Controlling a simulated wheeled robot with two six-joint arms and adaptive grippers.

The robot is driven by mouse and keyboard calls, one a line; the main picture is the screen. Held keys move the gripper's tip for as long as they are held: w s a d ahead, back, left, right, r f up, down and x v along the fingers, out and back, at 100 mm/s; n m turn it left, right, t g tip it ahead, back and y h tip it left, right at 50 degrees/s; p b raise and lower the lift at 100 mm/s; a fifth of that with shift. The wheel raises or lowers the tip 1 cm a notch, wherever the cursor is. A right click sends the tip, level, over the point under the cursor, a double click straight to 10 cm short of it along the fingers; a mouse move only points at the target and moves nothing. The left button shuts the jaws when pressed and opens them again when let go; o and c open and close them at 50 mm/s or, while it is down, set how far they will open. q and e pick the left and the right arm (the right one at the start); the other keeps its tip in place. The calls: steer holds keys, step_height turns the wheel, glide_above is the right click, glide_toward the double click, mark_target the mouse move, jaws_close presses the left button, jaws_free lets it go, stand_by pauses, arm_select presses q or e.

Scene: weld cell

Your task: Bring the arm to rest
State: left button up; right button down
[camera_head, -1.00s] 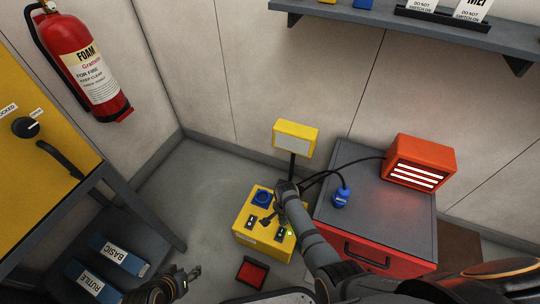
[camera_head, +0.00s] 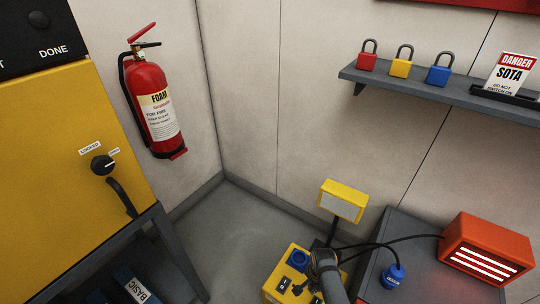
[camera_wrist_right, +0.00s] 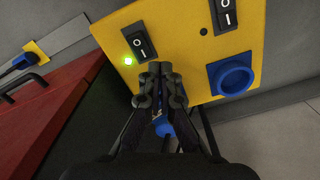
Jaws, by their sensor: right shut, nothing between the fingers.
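My right gripper (camera_head: 306,281) is over the yellow switch box (camera_head: 277,289) at the bottom of the head view. In the right wrist view its fingertips (camera_wrist_right: 160,72) are together and hold nothing. They are in front of the yellow box (camera_wrist_right: 185,45), just below a black rocker switch (camera_wrist_right: 139,42); I cannot tell whether they touch the box. A green light (camera_wrist_right: 128,60) glows beside that switch. A second rocker switch (camera_wrist_right: 224,14) and a blue socket (camera_wrist_right: 233,78) are to the right. My left gripper is in neither current view.
A yellow lamp head (camera_head: 343,200) stands behind the box. The grey-topped cabinet (camera_head: 415,261) on the right carries an orange heater (camera_head: 487,249) and a blue plug (camera_head: 393,274) with black cables. A yellow cabinet (camera_head: 70,150) and fire extinguisher (camera_head: 153,110) are left. Several padlocks stand on the shelf (camera_head: 430,88).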

steer(key=s+d+r+n+t, duration=0.1)
steer(key=s+d+r+n, duration=0.2)
steer(key=s+r+n, duration=0.4)
steer(key=s+d+r+n, duration=0.45)
steer(key=s+r, duration=0.25)
steer(key=s, duration=0.2)
arm_select(q)
steer(key=s+a+f+g+y+p, duration=0.25)
steer(key=s+a+f+p, duration=0.25)
steer(key=p, duration=1)
arm_select(e)
step_height(320, 180, down, 6)
steer(key=s+d, duration=0.2)
steer(key=s, duration=0.1)
arm_select(q)
steer(key=s+a+p, duration=0.3)
steer(key=s+p, duration=0.9)
steer(key=s, duration=0.1)
steer(key=shift+s+f+g+p, duration=0.25)
steer(key=shift+s+g+p, duration=0.1)
steer(key=shift+s+g, duration=0.1)
arm_select(e)
steer(key=s+d, duration=0.3)
steer(key=s, duration=1)
steer(key=shift+s+f+h, duration=0.15)
steer(key=shift+s+h, duration=0.25)
